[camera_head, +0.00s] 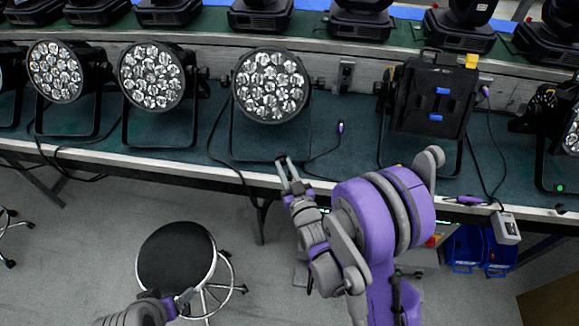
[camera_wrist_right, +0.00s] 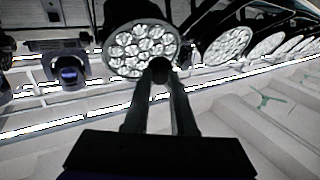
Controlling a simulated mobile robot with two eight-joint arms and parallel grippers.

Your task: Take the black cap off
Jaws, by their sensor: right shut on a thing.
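My right gripper (camera_head: 285,163) is at the front edge of the bench, just below the middle par can (camera_head: 270,86). In the right wrist view its two long fingers (camera_wrist_right: 159,84) come together at the tips on a small dark round thing, which looks like the black cap (camera_wrist_right: 160,69). The thing shows in front of the lower rim of a par can (camera_wrist_right: 141,48); I cannot tell whether it touches anything else.
More par cans (camera_head: 152,76) stand along the green bench (camera_head: 330,115), with cables lying between them. One black unit (camera_head: 432,100) with blue and yellow parts faces away. Moving heads (camera_head: 262,16) line the shelf behind. A round black stool (camera_head: 176,255) stands on the floor.

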